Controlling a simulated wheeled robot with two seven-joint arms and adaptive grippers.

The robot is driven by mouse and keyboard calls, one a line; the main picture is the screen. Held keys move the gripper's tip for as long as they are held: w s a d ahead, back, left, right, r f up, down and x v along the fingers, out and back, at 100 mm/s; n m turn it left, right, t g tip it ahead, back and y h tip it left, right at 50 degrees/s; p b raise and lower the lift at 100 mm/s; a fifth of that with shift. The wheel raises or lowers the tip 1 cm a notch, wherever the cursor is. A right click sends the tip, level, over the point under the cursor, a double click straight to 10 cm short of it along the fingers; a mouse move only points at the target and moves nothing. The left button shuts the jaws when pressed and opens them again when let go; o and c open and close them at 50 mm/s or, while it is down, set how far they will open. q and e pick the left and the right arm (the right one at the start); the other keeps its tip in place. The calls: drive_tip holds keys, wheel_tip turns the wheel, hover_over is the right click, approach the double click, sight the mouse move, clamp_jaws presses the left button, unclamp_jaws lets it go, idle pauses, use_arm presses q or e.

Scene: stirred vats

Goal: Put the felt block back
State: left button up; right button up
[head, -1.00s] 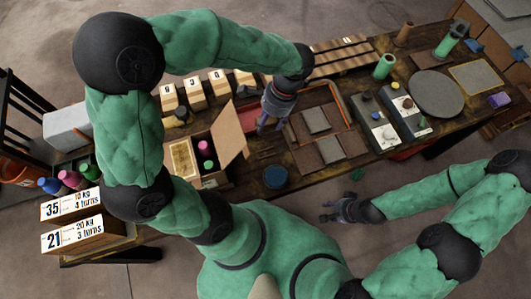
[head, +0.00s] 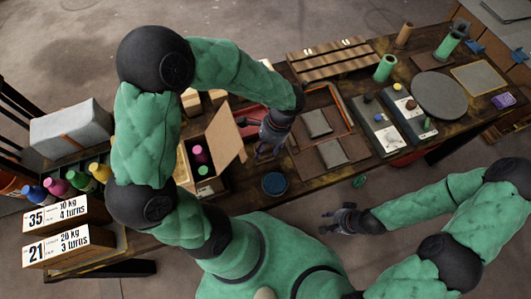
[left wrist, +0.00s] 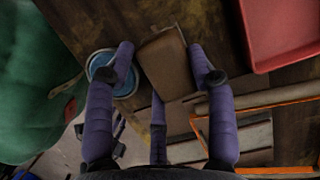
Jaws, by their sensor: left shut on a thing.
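My left gripper (head: 262,149) is over the table, between the open cardboard box and the tray of grey pads. In the left wrist view, a brown block (left wrist: 165,68) sits between the fingertips of the left gripper (left wrist: 166,72), which is shut on it. It looks like the felt block, with a paler strip along its far edge. In the head view the hand hides the block. Whether it touches the table I cannot tell. My right gripper (head: 338,220) is empty and looks open, off the table's near edge.
A blue round tin (head: 274,183) stands near the held block. The orange-rimmed tray (head: 350,112) holds grey pads (head: 317,123). A red tray (left wrist: 285,35) lies beyond the block. The cardboard box (head: 222,140) holds bottles. Control boxes (head: 376,126) and a grey disc (head: 439,95) stand to the right.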

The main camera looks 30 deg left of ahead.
sight(266, 153)
use_arm(q)
wheel_tip(266, 153, down, 4)
drive_tip(key=shift+f+b, duration=0.15)
drive_tip(key=shift+b, duration=0.6)
drive_tip(key=shift+f+b, duration=0.3)
drive_tip(key=shift+f, duration=0.05)
drive_tip(key=o, duration=1)
drive_tip(key=shift+r, duration=0.3)
drive_tip(key=p+v, duration=0.5)
drive_tip(key=v, duration=0.7)
drive_tip(key=shift+r+p, duration=0.1)
drive_tip(key=shift+p, duration=0.2)
